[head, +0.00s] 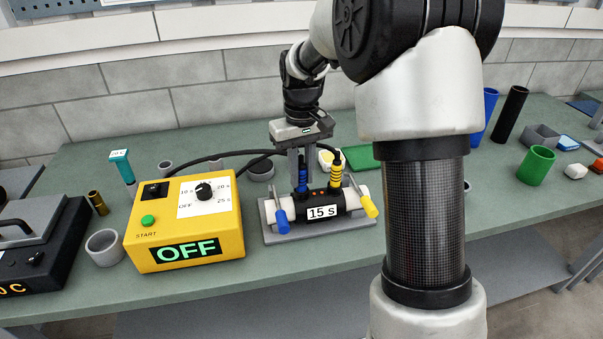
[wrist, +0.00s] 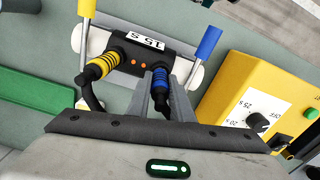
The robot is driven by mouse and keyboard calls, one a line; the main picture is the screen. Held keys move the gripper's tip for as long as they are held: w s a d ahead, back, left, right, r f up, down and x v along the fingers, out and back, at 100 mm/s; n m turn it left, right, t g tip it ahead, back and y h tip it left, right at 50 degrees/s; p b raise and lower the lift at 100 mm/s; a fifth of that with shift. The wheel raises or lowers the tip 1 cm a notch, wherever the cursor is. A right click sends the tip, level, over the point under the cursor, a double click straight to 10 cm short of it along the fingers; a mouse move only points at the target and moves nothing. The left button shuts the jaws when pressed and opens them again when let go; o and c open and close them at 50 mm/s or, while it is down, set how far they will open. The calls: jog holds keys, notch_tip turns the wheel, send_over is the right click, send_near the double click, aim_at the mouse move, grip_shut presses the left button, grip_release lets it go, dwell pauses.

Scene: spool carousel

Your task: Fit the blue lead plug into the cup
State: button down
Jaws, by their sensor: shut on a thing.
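The black coupler (head: 318,203) labelled "15 s" lies on a white pipe in a grey stand. The blue lead plug (head: 302,180) stands upright at the coupler's left end; it also shows in the wrist view (wrist: 161,78). My gripper (head: 300,163) is above the coupler and shut on the blue plug, its grey fingers either side of it in the wrist view (wrist: 166,95). The plug's lower end meets the left cup, which it hides; I cannot tell how deep it sits. The yellow lead plug (head: 336,174) stands at the coupler's right end, in the wrist view too (wrist: 100,67).
A yellow control box (head: 187,222) reading OFF stands left of the coupler, with black cables running behind. Blue (head: 282,222) and yellow (head: 370,207) clamp handles flank the coupler's front. A green tray (head: 363,158) lies behind; a green cup (head: 537,165) stands far right.

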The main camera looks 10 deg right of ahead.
jog(key=shift+f, duration=0.15)
jog(key=c, duration=1.6)
grip_release()
